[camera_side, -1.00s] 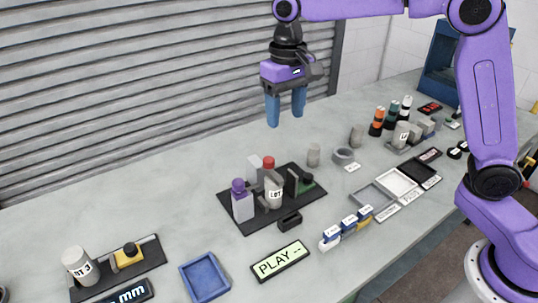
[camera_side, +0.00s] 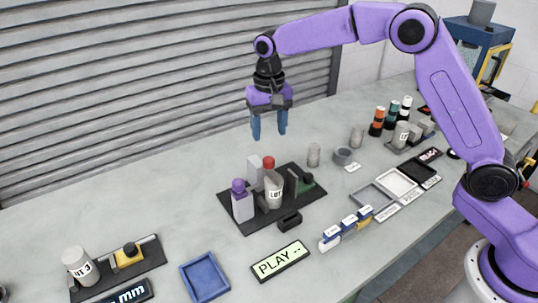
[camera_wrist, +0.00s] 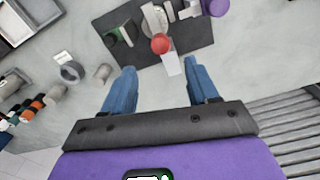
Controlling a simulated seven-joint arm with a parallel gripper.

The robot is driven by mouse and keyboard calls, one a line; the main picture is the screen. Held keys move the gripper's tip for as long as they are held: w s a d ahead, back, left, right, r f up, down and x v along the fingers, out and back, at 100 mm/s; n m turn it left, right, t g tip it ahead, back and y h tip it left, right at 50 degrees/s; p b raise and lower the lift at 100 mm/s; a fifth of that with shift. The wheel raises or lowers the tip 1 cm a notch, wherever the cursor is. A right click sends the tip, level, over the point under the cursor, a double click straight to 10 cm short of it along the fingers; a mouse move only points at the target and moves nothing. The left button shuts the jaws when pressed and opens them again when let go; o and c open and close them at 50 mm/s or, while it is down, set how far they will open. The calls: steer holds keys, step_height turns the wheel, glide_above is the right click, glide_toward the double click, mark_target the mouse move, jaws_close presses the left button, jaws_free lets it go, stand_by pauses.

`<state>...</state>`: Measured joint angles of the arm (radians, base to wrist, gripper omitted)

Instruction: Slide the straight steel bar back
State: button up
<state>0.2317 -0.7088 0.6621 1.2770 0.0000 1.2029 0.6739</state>
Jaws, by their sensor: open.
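My gripper (camera_side: 270,134) is open and empty, in the air above and behind the black base plate (camera_side: 249,228). The plate carries a grey cylinder marked LOT (camera_side: 273,190), a red knob (camera_side: 268,162), a purple-capped block (camera_side: 242,202), a pale upright block (camera_side: 254,167) and a small green part (camera_side: 306,184). I cannot tell which piece is the straight steel bar. In the wrist view, the red knob (camera_wrist: 160,43) and a pale block (camera_wrist: 172,64) show beyond and between the open fingers (camera_wrist: 160,68).
Blue-topped pieces (camera_side: 348,222) and a grey ring (camera_side: 344,156) stand right. A yellow gauge-like part (camera_side: 128,256) is at far left. A slatted wall (camera_side: 120,90) closes the back; bench left of the plate is clear.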

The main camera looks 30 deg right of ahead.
mark_target(269, 160)
step_height(269, 160, down, 9)
steer(key=shift+r, duration=0.1)
stand_by(0.4)
